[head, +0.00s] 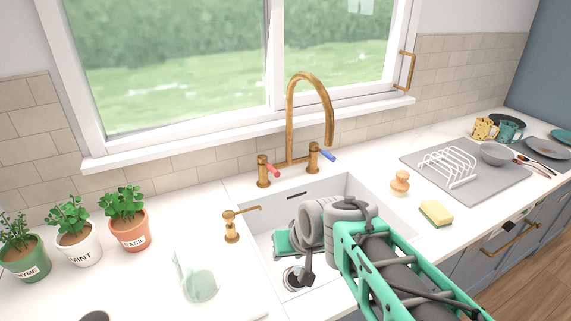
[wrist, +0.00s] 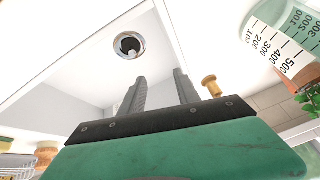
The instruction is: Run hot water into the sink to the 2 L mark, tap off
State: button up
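The white sink (head: 349,188) is set in the counter, and I see no water in it. Its drain (head: 293,279) also shows in the wrist view (wrist: 128,44), with a dark opening. The brass tap (head: 290,105) arches behind the sink, with no stream visible at its spout. Its red-marked handle (head: 264,170) is on the left and its blue-marked handle (head: 314,157) on the right. My gripper (wrist: 160,76) is over the sink with its two grey fingers apart and nothing between them. In the head view my wrist hides most of it. I see no level mark in the sink.
A clear measuring jug (head: 198,278) and brass soap dispenser (head: 231,226) stand left of the sink. Potted herbs (head: 128,225) are further left. A sponge (head: 436,213), wooden-handled brush (head: 400,182) and white dish rack (head: 448,167) are on the right. The window (head: 200,60) is behind.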

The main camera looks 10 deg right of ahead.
jog(key=w+r+m+t+y, duration=0.2)
jog(key=w+m+t, duration=0.15)
jog(key=w, duration=1.05)
jog(key=m+t+y+p, duration=0.2)
jog(key=m+t, duration=0.2)
jog(key=t, duration=0.2)
send_near(272, 171)
jog(key=w, duration=0.4)
jog(key=shift+g, duration=0.25)
jog(key=x, duration=0.4)
jog(key=p+x, duration=0.1)
jog(key=x, duration=0.2)
jog(key=shift+s+a+f, duration=0.1)
jog(key=shift+a+f, duration=0.1)
jog(key=shift+f, duration=0.15)
jog(key=shift+w+a+f, duration=0.1)
jog(key=shift+w, duration=0.2)
jog(key=shift+c, duration=0.2)
grip_shut()
